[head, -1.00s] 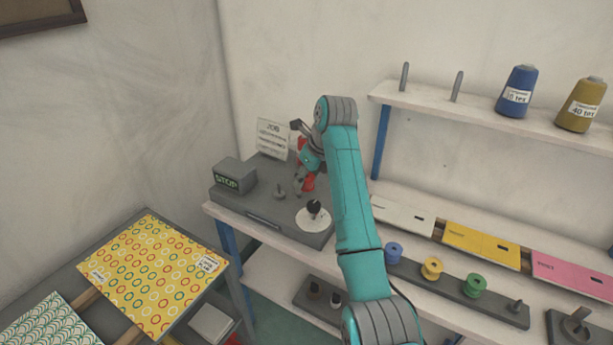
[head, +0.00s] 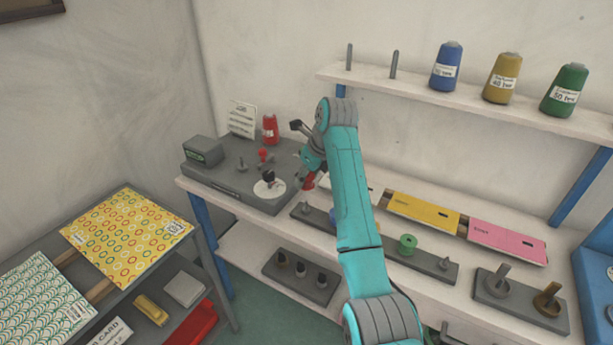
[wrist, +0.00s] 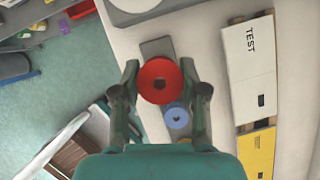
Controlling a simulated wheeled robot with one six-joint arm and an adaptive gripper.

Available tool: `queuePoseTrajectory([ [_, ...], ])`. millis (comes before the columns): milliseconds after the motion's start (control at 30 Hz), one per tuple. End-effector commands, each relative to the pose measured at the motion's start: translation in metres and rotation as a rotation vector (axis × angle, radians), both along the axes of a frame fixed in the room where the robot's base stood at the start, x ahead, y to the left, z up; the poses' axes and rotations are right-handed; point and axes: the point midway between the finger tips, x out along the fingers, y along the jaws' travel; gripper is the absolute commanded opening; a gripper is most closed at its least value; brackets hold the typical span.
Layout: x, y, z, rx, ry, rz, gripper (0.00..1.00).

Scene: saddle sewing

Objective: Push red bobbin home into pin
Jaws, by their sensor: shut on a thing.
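The red bobbin (wrist: 151,92) is held between my gripper's fingertips (wrist: 160,68) in the wrist view, its round flange facing the camera. In the head view, my gripper (head: 309,181) is shut on it above the left end of the grey pin rack (head: 428,263). A bare pin (head: 305,207) shows at that end, just below the bobbin. In the wrist view the bobbin covers part of the rack (wrist: 156,47), so I cannot tell whether it touches a pin. The blue bobbin (wrist: 177,117) sits beside it on the rack.
The green bobbin (head: 408,243) and an empty pin (head: 444,264) are farther right on the rack. Yellow (head: 424,213) and pink (head: 506,241) panels lie behind the rack.

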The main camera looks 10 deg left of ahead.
Motion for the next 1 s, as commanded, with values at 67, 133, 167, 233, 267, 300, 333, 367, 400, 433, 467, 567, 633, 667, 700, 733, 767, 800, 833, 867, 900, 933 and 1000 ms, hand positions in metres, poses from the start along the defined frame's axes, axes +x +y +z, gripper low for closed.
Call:
queuePoseTrajectory([
  [67,0.0,0.0,-0.001,0.0,0.0,0.0,0.01],
  [133,0.0,0.0,-0.003,0.0,0.0,0.0,0.01],
  [167,0.0,0.0,-0.005,0.0,0.0,0.0,0.01],
  [233,0.0,0.0,-0.008,0.0,0.0,0.0,0.01],
  [267,0.0,0.0,-0.01,-0.001,0.001,0.0,0.01],
  [300,0.0,0.0,-0.012,0.0,0.002,-0.001,0.01],
  [333,0.0,0.0,-0.014,0.0,0.002,-0.001,0.01],
  [367,0.0,0.0,-0.017,-0.001,0.002,-0.001,0.01],
  [400,0.0,0.0,-0.02,-0.001,0.002,-0.001,0.01],
  [433,0.0,0.0,-0.022,0.0,0.002,-0.001,0.01],
  [467,0.0,0.0,-0.025,0.0,0.002,-0.001,0.01],
  [567,0.0,0.0,-0.033,0.0,0.002,-0.001,0.01],
  [633,0.0,0.0,-0.038,0.0,0.002,-0.001,0.01],
  [667,0.0,0.0,-0.04,0.0,0.002,-0.001,0.01],
  [700,0.0,0.0,-0.043,-0.001,0.001,-0.001,0.01],
  [733,0.0,0.0,-0.045,-0.001,0.001,-0.001,0.01],
  [767,0.0,0.0,-0.046,-0.001,0.001,-0.001,0.01],
  [800,0.0,0.0,-0.048,-0.001,0.001,-0.001,0.01],
  [833,0.0,0.0,-0.049,-0.001,0.001,-0.001,0.01],
  [867,0.0,0.0,-0.049,-0.001,0.001,-0.001,0.01],
  [900,0.0,0.0,-0.05,-0.001,0.001,0.0,0.01],
  [933,0.0,0.0,-0.05,-0.001,0.001,0.0,0.01],
  [1000,0.0,0.0,-0.05,0.0,0.0,0.0,0.01],
])
